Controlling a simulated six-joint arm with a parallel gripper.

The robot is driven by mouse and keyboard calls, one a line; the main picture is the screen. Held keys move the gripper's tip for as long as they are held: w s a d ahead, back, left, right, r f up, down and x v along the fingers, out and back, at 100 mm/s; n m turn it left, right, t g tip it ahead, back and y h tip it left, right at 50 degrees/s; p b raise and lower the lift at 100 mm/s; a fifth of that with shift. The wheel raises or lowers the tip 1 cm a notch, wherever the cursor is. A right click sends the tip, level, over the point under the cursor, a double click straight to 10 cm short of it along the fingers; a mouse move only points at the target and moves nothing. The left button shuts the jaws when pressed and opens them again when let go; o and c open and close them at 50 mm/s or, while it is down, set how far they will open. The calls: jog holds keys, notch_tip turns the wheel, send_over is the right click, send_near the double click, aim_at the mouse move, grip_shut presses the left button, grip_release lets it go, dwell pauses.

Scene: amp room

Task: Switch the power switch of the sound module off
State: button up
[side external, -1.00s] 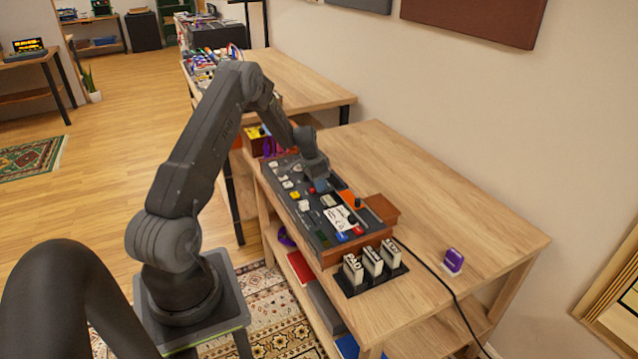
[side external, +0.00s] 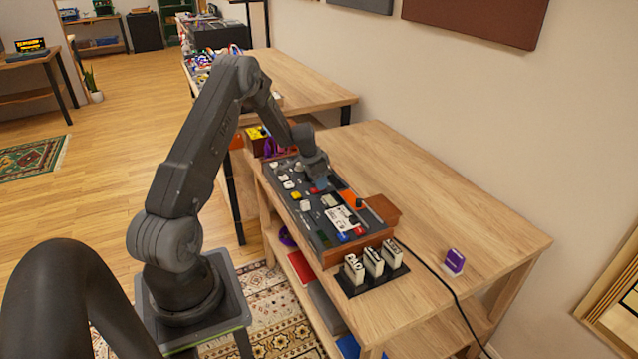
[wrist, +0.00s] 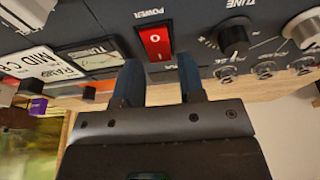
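The sound module (side external: 347,254) is a dark control panel in a wooden case on the table. In the wrist view its red power switch (wrist: 154,42), marked O and I and labelled POWER, shows clear and uncovered. My gripper (wrist: 160,78) is open and empty. Its two blue-grey fingertips are apart, with the red switch between and just above them in the picture. I cannot tell whether a fingertip touches the panel. In the side view my gripper (side external: 318,184) is low over the far half of the module, and my wrist hides the switch.
Knobs and jacks sit right of the switch in the wrist view, including the TUNE knob (wrist: 236,37). A white card (side external: 342,217) lies on the panel. Lettered blocks (side external: 374,264) stand at the module's near end. A purple block (side external: 454,262) and black cable (side external: 440,282) lie on the table.

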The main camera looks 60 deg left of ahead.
jog(key=v, duration=1.2)
jog(key=shift+r, duration=0.3)
jog(key=shift+d, duration=0.1)
